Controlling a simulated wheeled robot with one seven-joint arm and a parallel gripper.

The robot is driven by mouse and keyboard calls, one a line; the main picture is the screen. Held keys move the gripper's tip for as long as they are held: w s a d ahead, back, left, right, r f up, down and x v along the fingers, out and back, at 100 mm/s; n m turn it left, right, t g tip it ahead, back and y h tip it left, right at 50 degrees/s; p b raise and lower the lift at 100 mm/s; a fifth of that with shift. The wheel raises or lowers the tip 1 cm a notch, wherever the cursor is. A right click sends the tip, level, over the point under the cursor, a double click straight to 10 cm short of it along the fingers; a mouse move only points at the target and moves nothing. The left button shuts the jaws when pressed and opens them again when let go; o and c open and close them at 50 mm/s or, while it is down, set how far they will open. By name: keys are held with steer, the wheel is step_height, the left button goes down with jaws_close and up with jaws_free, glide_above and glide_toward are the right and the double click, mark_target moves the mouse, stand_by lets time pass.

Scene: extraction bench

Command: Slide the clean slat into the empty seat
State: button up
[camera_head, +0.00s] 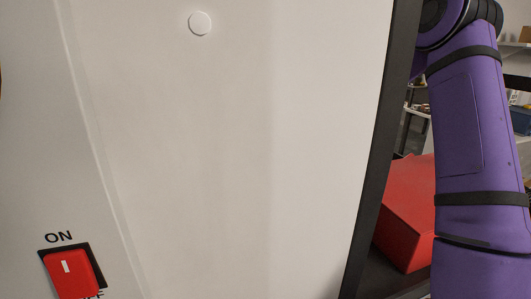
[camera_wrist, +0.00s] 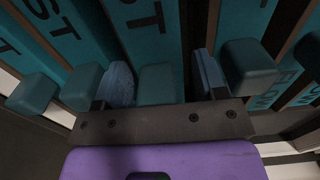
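In the wrist view, several teal slats with dark lettering stand side by side, each with a teal block-shaped grip at its near end. My gripper (camera_wrist: 161,84) is open. Its two blue-padded fingers stand on either side of the grip (camera_wrist: 158,84) of the middle slat (camera_wrist: 145,28). A gap shows between this grip and the right finger; the left finger is very close to it, and I cannot tell if it touches. I cannot tell which slat is the clean one. A dark gap shows right of the middle slat; I cannot tell whether it is the empty seat.
In the head view a white panel (camera_head: 230,150) with a red ON switch (camera_head: 70,272) fills most of the picture. A red box (camera_head: 408,215) sits behind my purple arm.

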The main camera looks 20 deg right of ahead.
steer(key=shift+o, duration=0.6)
